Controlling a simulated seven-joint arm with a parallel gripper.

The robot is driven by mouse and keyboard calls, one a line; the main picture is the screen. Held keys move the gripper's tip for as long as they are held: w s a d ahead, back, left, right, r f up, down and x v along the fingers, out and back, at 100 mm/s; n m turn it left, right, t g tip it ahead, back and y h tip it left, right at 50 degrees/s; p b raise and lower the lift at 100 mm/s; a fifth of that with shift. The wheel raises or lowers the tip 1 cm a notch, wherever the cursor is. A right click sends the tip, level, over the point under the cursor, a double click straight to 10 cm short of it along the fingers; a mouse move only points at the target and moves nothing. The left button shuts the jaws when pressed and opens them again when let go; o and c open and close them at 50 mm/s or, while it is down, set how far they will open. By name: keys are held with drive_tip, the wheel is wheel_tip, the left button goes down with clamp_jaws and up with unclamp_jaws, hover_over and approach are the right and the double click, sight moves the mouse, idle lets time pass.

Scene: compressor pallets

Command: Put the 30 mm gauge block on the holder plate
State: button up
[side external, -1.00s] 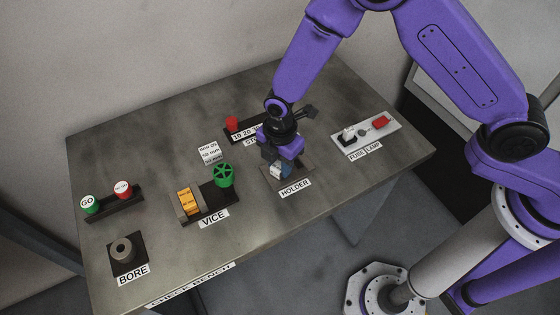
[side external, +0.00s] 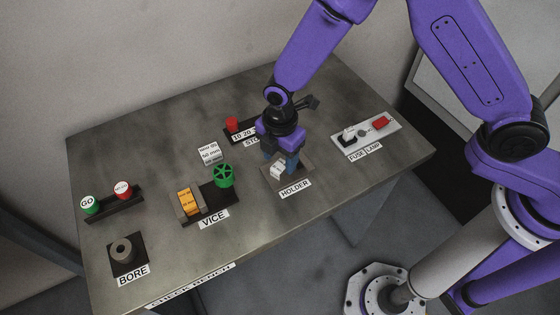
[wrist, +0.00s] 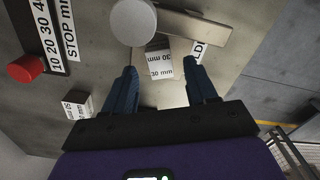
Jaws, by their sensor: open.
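The 30 mm gauge block (side external: 278,169) is a small white block at the holder plate (side external: 306,172), behind the HOLDER label. In the wrist view the block (wrist: 159,66) shows its "30 mm" markings and lies ahead of the fingertips, in line with the gap between them. My gripper (side external: 284,161) is just above and behind the block in the side view. In the wrist view its two blue fingers (wrist: 162,86) stand apart with nothing clamped between them. The exact contact between block and plate is hard to see.
A white 50 mm block (side external: 210,154) stands left of the gripper. The stop rack with a red knob (side external: 232,124) is behind. The vice (side external: 208,202) with a green handwheel is at left, the fuse and lamp panel (side external: 366,136) at right. The front middle bench is clear.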

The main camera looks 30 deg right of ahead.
sight(280, 166)
wheel_tip(280, 166, up, 9)
idle(0.4)
drive_tip(key=shift+r, duration=0.15)
drive_tip(key=s+d+r+m, duration=0.5)
drive_tip(key=s+d, duration=0.6)
drive_tip(key=d, duration=0.2)
drive_tip(key=s+d+r+m, duration=0.5)
drive_tip(key=s+d, duration=0.6)
drive_tip(key=d, duration=0.2)
drive_tip(key=shift+s+r, duration=0.25)
drive_tip(key=shift+s, duration=0.1)
